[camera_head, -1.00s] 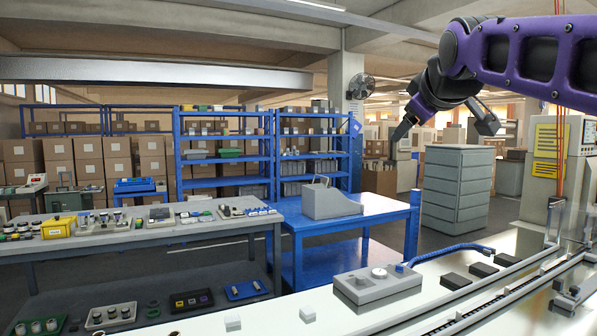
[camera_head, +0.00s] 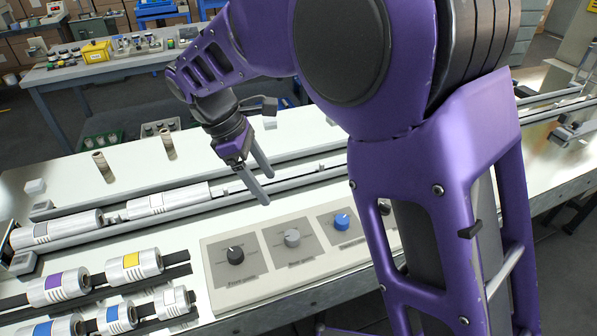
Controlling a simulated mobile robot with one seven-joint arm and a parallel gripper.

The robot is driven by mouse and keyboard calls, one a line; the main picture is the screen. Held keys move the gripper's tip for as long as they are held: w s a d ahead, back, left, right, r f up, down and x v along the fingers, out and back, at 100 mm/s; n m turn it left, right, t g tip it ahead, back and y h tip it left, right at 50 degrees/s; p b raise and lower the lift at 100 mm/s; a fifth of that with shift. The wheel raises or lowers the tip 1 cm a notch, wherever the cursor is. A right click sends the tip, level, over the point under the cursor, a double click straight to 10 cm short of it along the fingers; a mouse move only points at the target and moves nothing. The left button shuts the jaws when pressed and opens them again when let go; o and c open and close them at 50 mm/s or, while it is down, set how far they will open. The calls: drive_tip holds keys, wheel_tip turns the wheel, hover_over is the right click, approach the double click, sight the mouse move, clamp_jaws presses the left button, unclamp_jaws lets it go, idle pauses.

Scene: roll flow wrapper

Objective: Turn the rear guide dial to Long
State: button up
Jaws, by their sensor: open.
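A pale control panel (camera_head: 216,283) at the front of the bench carries a row of dials on grey plates. A black dial (camera_head: 236,255) is at the left, a grey dial (camera_head: 292,238) in the middle and a blue dial (camera_head: 342,221) to the right. The lettering under them is too small to read, so I cannot tell which is the rear guide dial or where Long is. The panel's right end is hidden behind my arm. My gripper (camera_head: 268,190) is open and empty, with its fingers pointing down, above and behind the panel, apart from the dials.
White film rolls (camera_head: 168,202) lie on the machine at the left, with several label rolls (camera_head: 135,265) in front of them. Metal rails (camera_head: 300,180) run behind the panel. Two brown tubes (camera_head: 103,166) stand farther back. A grey table (camera_head: 130,66) stands behind the bench.

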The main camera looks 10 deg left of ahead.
drive_tip(key=a+f, duration=0.1)
drive_tip(key=a, duration=0.1)
drive_tip(key=b, duration=0.2)
approach(291, 235)
drive_tip(key=x, duration=0.8)
drive_tip(key=shift+d+f, duration=0.15)
drive_tip(key=shift+f, duration=0.15)
clamp_jaws()
